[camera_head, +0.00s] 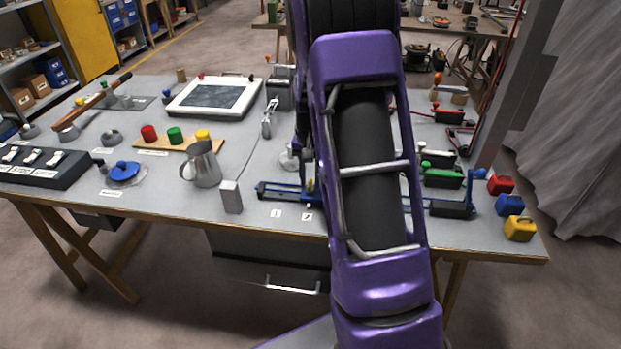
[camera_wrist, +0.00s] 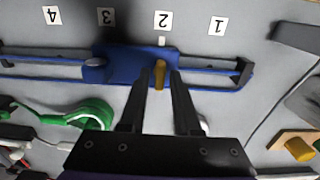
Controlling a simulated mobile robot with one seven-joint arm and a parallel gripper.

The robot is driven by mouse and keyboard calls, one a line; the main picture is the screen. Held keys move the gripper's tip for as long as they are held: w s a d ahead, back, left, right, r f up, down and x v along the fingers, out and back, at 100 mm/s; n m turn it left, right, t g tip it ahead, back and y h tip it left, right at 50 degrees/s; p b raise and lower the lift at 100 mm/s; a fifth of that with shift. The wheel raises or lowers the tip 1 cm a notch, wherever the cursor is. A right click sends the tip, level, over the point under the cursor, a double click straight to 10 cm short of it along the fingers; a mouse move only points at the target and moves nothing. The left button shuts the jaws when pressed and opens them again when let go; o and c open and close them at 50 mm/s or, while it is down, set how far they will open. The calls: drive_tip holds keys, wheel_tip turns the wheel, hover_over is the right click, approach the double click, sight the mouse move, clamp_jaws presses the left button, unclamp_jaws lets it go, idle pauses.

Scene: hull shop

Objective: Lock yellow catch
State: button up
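In the wrist view a short yellow lever (camera_wrist: 160,75), which looks like the yellow catch, stands on the blue carriage (camera_wrist: 128,62) of a blue slide rail (camera_wrist: 222,84). A small white mark on the carriage lies by the label "2" (camera_wrist: 163,24). My gripper (camera_wrist: 160,76) is open, with one finger on each side of the lever and gaps between. I cannot tell how deep the fingertips reach. In the head view the rail's left end (camera_head: 275,192) and right end (camera_head: 452,208) show.
A green clamp (camera_wrist: 88,116) lies near my gripper in the wrist view. In the head view a grey block (camera_head: 231,197) and a metal jug (camera_head: 203,164) stand left of the rail. Red (camera_head: 500,184), blue (camera_head: 510,205) and yellow (camera_head: 518,228) blocks stand at the right edge.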

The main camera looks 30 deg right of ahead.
sight(311, 183)
drive_tip(key=shift+o, duration=0.7)
wheel_tip(311, 183, up, 17)
drive_tip(key=p, duration=0.2)
drive_tip(key=shift+r, duration=0.2)
drive_tip(key=shift+s, duration=0.1)
